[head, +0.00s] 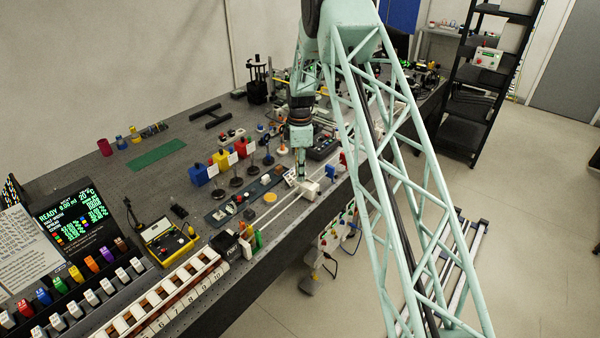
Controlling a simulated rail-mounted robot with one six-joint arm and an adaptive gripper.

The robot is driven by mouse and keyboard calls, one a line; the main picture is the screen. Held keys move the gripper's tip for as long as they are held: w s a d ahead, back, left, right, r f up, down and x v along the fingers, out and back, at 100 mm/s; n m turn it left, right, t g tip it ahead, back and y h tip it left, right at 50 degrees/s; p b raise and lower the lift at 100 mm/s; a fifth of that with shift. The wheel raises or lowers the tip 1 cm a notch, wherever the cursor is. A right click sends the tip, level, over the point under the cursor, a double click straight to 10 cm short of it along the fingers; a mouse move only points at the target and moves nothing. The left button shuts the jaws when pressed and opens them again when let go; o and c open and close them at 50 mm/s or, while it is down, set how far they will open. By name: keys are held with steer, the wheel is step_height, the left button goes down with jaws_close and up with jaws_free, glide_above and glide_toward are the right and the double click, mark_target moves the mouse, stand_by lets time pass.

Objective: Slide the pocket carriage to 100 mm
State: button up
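Two pale parallel rails (283,212) run along the front edge of the bench. A white block (304,188), which looks like the pocket carriage, sits at their far end. My gripper (301,176) points down just above or at this block. It is small here, so I cannot tell whether it touches the block or whether its fingers are open. No millimetre scale can be read by the rails. A long white rack with numbered pockets (172,298) lies at the front left.
Red and blue pieces (343,160) stand right of the white block. Green and orange pieces (257,240) and a black box (223,243) stand at the rails' near end. Blue, yellow and red boxes (220,160) stand behind. My arm's lattice link hides part of the bench's right side.

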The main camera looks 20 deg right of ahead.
stand_by(0.3)
jaws_close()
steer(key=shift+s+f, duration=0.1)
